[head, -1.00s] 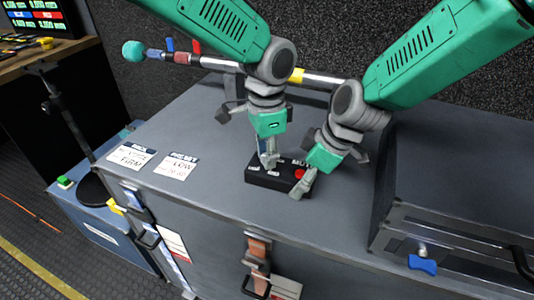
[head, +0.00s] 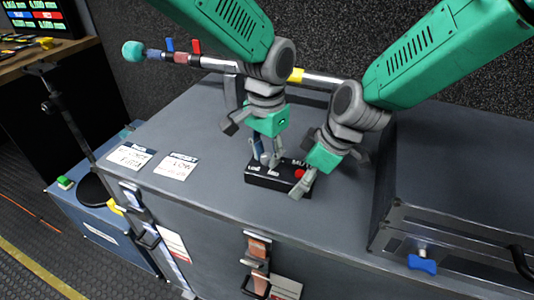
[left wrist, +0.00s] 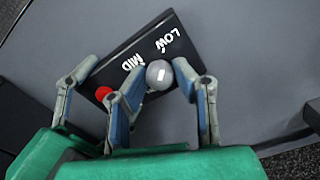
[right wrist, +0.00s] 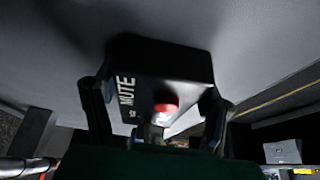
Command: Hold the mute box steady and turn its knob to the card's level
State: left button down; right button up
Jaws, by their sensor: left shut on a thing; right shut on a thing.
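The black mute box (head: 262,181) lies on the grey case top, with a red button (head: 299,174) and white lettering. In the left wrist view its grey round knob (left wrist: 158,75) is beside the words LOW and MID. My left gripper (head: 266,160) is shut on the knob, a finger on each side; which level the knob's white mark points to is unclear. My right gripper (head: 303,172) is shut on the box's red-button end, its fingers on opposite sides in the right wrist view (right wrist: 155,110). The preset card (head: 175,167), reading LOW, lies left of the box.
Another card (head: 130,156) lies left of the preset card. A dark raised case (head: 455,190) stands to the right. A pole with coloured clamps (head: 215,64) runs behind my arms. The case top's front edge is close to the box.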

aim_at(267, 155)
pick_arm(q)
jog(key=shift+w, duration=0.1)
jog(key=c, duration=1.3)
grip_release()
jog(key=shift+r, duration=0.1)
notch_tip(267, 155, up, 12)
jog(key=shift+f, duration=0.1)
pick_arm(e)
jog(key=o, duration=1.5)
